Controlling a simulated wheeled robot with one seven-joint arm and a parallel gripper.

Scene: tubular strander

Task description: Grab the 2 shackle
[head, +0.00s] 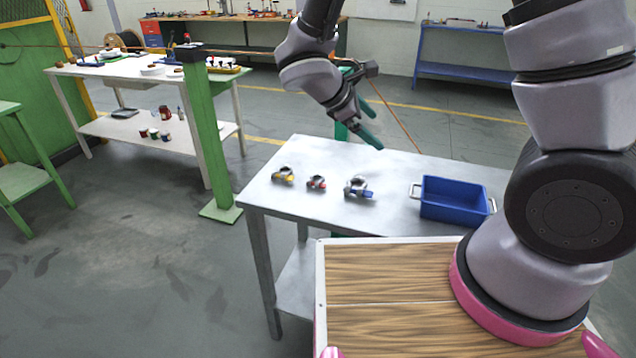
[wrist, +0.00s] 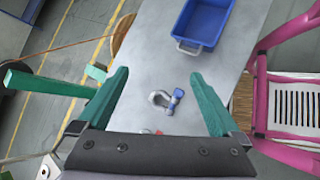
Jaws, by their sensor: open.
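Three small grey shackles lie in a row on the grey metal table. The left one has a yellow pin (head: 283,175), the middle one a red pin (head: 316,183), and the right one a blue pin (head: 358,188). I cannot read any number on them. My gripper (head: 372,128) is open and empty, above the table behind the blue-pinned shackle. In the wrist view, that shackle (wrist: 166,101) lies below, between my two green fingers (wrist: 158,74). A bit of red (wrist: 150,131) shows at the gripper's edge; the rest there is hidden.
A blue bin (head: 455,201) with side handles stands on the table (head: 283,217), right of the shackles. A green post (head: 196,130) stands left of the table. A white bench (head: 130,72) with parts is farther left. The tabletop around the shackles is clear.

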